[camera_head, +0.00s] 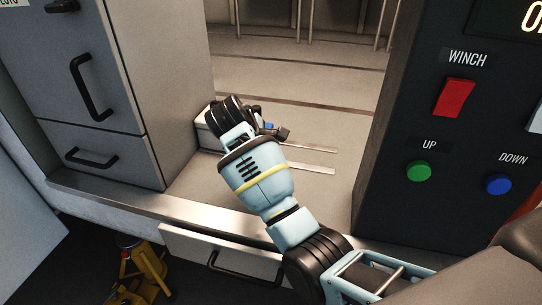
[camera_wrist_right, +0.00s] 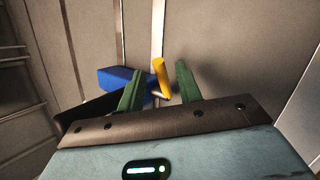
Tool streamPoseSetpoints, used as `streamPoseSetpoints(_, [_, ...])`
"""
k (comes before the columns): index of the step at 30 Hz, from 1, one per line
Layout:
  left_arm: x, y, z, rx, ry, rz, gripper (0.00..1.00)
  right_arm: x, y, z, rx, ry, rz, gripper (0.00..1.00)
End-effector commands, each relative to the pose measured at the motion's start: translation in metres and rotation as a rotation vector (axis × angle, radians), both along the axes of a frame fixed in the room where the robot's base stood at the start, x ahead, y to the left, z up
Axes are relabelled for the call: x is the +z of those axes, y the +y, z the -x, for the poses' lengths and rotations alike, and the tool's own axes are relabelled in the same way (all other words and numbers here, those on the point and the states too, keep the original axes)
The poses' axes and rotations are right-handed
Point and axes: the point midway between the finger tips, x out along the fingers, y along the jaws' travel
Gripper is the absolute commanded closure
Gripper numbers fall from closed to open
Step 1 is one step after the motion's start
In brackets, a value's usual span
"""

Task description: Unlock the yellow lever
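The yellow lever (camera_wrist_right: 160,78) is a short upright bar in the right wrist view. It shows in the gap between the green fingers of my right gripper (camera_wrist_right: 158,68), which is open. I cannot tell whether either finger touches it. A blue block (camera_wrist_right: 120,77) lies just left of the lever, partly behind the left finger. In the head view my right arm reaches over the ledge, and a bit of blue (camera_head: 268,125) shows beside its wrist. The lever itself is hidden there. My left gripper is not in view.
A grey cabinet (camera_head: 85,90) with black handles stands at the left. A dark panel (camera_head: 455,120) with a red winch switch (camera_head: 454,98), green button (camera_head: 419,171) and blue button (camera_head: 498,184) stands at the right. A drawer (camera_head: 215,255) sits below the ledge. A yellow device (camera_head: 140,275) is at lower left.

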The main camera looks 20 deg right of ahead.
Motion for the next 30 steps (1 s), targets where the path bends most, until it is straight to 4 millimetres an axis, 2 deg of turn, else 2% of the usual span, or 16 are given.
streamPoseSetpoints(7, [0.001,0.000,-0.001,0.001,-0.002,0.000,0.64,-0.025,-0.015,-0.010,0.000,0.001,0.000,0.65])
streamPoseSetpoints(19, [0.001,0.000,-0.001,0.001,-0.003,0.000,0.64,-0.031,-0.018,-0.012,0.000,0.000,-0.001,0.65])
streamPoseSetpoints(27, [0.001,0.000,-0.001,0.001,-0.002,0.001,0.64,-0.030,-0.018,-0.012,0.000,0.000,-0.001,1.00])
streamPoseSetpoints(30, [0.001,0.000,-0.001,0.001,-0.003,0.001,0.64,-0.030,-0.018,-0.012,0.000,0.000,-0.001,1.00])
